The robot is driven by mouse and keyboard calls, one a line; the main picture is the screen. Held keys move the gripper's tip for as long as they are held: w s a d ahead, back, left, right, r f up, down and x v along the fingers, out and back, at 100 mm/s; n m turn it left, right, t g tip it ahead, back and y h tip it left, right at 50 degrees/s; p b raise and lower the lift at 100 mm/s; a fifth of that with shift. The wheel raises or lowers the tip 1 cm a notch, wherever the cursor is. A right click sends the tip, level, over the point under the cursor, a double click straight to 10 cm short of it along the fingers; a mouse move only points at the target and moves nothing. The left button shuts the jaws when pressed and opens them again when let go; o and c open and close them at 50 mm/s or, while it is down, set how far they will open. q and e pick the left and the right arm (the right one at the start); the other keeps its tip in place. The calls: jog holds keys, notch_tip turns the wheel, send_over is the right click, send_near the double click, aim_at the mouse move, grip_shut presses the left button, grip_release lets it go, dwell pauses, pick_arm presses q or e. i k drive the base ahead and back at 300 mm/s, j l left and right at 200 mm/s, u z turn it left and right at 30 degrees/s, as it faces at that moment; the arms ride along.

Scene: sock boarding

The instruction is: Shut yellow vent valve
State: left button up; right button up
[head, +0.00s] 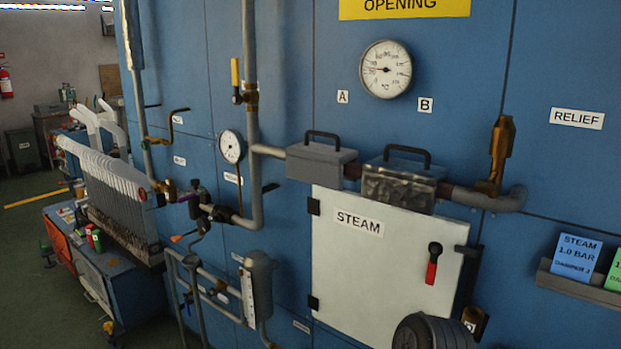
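The yellow vent valve handle (235,72) shows in the head view at the upper left of the blue panel. The yellow lever stands upright, pointing up from a dark joint. It sits just left of a vertical grey pipe (250,40), beside a brass fitting (252,97) on that pipe. The lever looks clear of anything in front of it. Which way the flow is set cannot be told from this view. Neither of my grippers is in view.
A blue panel (290,70) carries pipes, a large dial (386,69) and a small dial (231,147). A white STEAM door (365,265) with a red-handled latch (432,266) is lower right. White sock forms (110,180) stand left. Dark green floor (25,230) lies far left.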

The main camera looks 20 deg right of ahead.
aim_at(237, 98)
jog(key=i+j+z, duration=0.15)
jog(key=z, duration=0.2)
jog(key=i+j+z, duration=0.1)
jog(key=j+z, duration=0.25)
jog(key=i+j+z, duration=0.1)
jog(key=z, duration=0.2)
jog(key=i+j+z, duration=0.1)
jog(key=j, duration=0.65)
jog(key=i+j+z, duration=0.1)
jog(key=j, duration=0.6)
jog(key=i+j, duration=0.15)
jog(key=j, duration=0.6)
jog(key=i+j+z, duration=0.15)
jog(key=j, duration=0.6)
jog(key=k, duration=0.05)
